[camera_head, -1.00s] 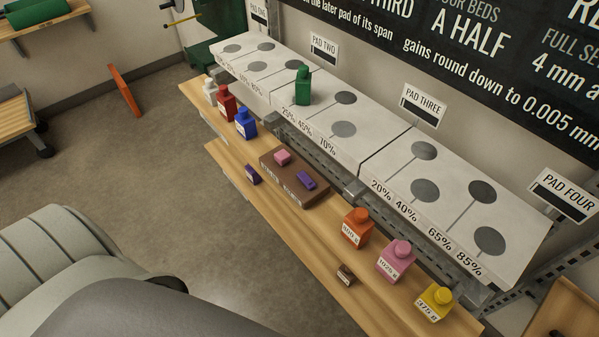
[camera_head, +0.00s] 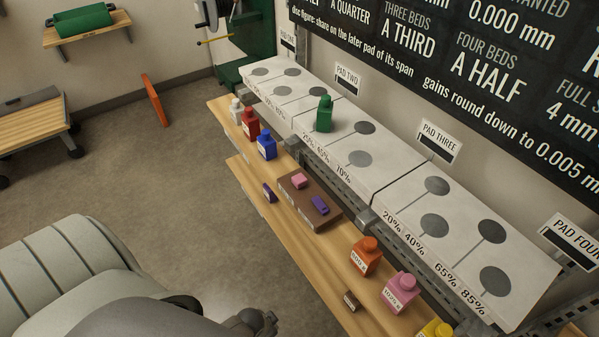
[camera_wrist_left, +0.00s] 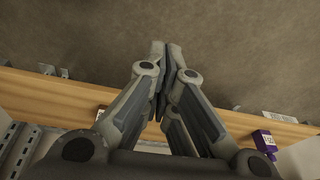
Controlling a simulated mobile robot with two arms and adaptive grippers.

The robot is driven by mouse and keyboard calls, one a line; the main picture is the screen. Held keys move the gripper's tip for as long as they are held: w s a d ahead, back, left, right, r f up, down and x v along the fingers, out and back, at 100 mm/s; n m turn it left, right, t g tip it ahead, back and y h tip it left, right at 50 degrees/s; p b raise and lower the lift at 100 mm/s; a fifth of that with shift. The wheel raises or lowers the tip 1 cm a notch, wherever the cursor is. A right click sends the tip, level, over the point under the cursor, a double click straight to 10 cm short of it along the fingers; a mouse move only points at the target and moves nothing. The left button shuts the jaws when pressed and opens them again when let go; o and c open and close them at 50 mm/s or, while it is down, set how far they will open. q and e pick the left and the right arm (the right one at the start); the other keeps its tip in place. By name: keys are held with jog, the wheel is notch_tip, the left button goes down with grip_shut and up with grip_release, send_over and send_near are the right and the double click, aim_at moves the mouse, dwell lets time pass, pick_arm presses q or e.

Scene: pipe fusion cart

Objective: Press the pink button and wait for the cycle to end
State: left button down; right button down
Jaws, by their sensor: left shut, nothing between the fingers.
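The pink button (camera_head: 299,180) shows in the head view as a small pink block on top of a brown box (camera_head: 309,217), beside a purple one (camera_head: 320,205). The box sits on the wooden shelf. My left gripper (camera_wrist_left: 166,45) is shut and empty in the left wrist view, with its fingertips over the floor beyond the shelf edge. In the head view only a dark part of an arm shows at the bottom, apart from the box. The pink button is not visible in the left wrist view. My right gripper is not in view.
Orange (camera_head: 366,256), pink (camera_head: 401,292) and yellow (camera_head: 437,330) bottles stand on the shelf to the right. White, red and blue (camera_head: 266,146) bottles stand to the left. A green bottle (camera_head: 324,114) stands on the white pads. Small purple (camera_head: 269,193) and brown (camera_head: 351,301) blocks lie near the shelf edge.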

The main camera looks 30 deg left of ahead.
pick_arm(q)
jog(key=w+a+r+m+t+p, duration=0.1)
jog(key=w+a+r+m, duration=0.1)
jog(key=w+r, duration=0.7)
jog(key=w+a+r+m+t+h+p, duration=0.1)
jog(key=w+a+r+m+t+p, duration=0.1)
jog(key=w+r, duration=0.8)
jog(key=w+a+r+m+t+h+p, duration=0.1)
jog(key=w+a+r+m+p, duration=0.1)
jog(key=w+r, duration=0.8)
jog(key=shift+w+a+r+m+t, duration=0.1)
jog(key=shift+a+r+m, duration=0.15)
jog(key=shift+r, duration=0.75)
jog(key=shift+w+a+r+m+t, duration=0.15)
jog(key=shift+a+r, duration=0.2)
jog(key=shift+r, duration=0.65)
jog(key=shift+s+a+r+m+t, duration=0.1)
jog(key=shift+a+r+m, duration=0.15)
jog(key=shift+r, duration=0.75)
jog(key=w+a+r+m+t, duration=0.1)
jog(key=w+a+r+m, duration=0.1)
jog(key=w+a+r, duration=0.2)
notch_tip(320, 180, up, 3)
jog(key=shift+w+r+t+h+p, duration=0.15)
jog(key=shift+w+t+h+p, duration=0.25)
jog(key=shift+w, duration=0.55)
